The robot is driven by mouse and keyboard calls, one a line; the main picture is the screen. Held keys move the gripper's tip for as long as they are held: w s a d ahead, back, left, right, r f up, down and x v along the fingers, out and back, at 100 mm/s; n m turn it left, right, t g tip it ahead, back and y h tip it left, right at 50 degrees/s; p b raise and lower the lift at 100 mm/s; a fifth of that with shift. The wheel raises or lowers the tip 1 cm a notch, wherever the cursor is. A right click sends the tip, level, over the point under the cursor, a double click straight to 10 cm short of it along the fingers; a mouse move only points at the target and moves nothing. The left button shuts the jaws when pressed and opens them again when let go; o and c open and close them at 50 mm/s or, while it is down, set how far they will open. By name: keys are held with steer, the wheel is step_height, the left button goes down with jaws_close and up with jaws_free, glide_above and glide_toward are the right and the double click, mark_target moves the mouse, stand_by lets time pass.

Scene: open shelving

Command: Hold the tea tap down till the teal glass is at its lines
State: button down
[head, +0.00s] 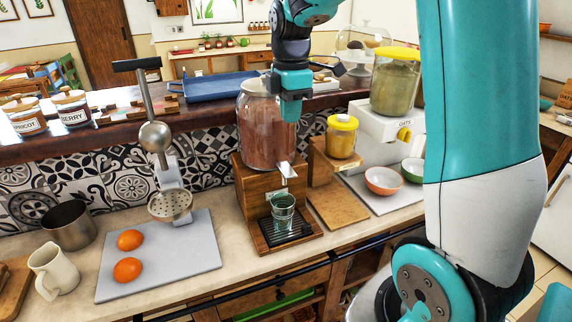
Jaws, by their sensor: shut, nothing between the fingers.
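The tea dispenser is a glass jar (262,140) of reddish-brown tea on a wooden stand (257,185). Its tap (287,170), with a pale lever, sticks out at the front. The teal glass (283,207) stands upright below the tap on a dark drip tray (290,230). The level in the glass and its lines are too small to make out. My gripper (291,118) is shut and empty, pointing down in front of the jar's right side.
To the right stand a yellow-lidded jar (341,137), an oat dispenser (395,85) and two bowls, one orange (383,181). To the left are a metal press (155,140), two oranges (128,270) on a grey board, a pot (69,226) and a cream jug (52,271).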

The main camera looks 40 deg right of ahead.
mark_target(290, 173)
step_height(290, 173, down, 13)
steer(key=p, duration=0.3)
steer(key=shift+f+p, duration=0.2)
steer(key=shift+p, duration=0.15)
steer(key=shift+f, duration=0.15)
